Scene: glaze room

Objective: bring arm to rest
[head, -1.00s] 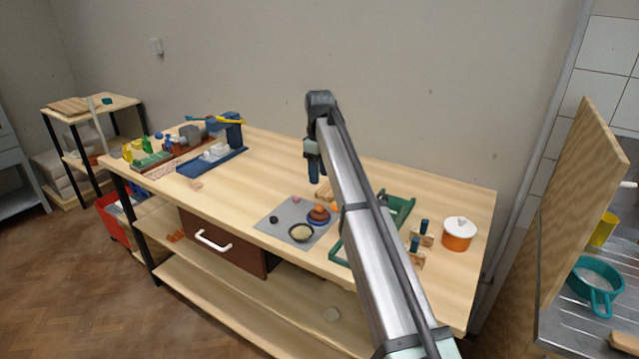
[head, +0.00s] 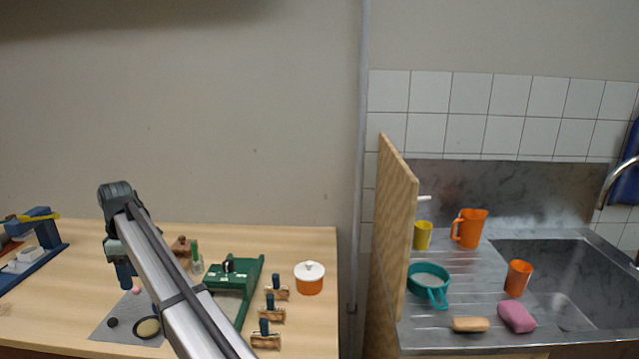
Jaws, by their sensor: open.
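My arm reaches up from the bottom of the head view over the wooden workbench (head: 305,240). My gripper (head: 124,278) hangs down from the arm's far end at the left, above the bench near the grey mat. Its fingers are open, and I see nothing between them. The arm hides part of the mat and part of the bench behind it.
A grey mat (head: 98,332) with a dark-rimmed bowl (head: 147,327) lies below the gripper. A green frame (head: 250,300), several small wooden blocks with blue pegs and an orange lidded pot (head: 309,279) stand right of the arm. A wooden partition (head: 393,240) separates the bench from the sink (head: 560,285).

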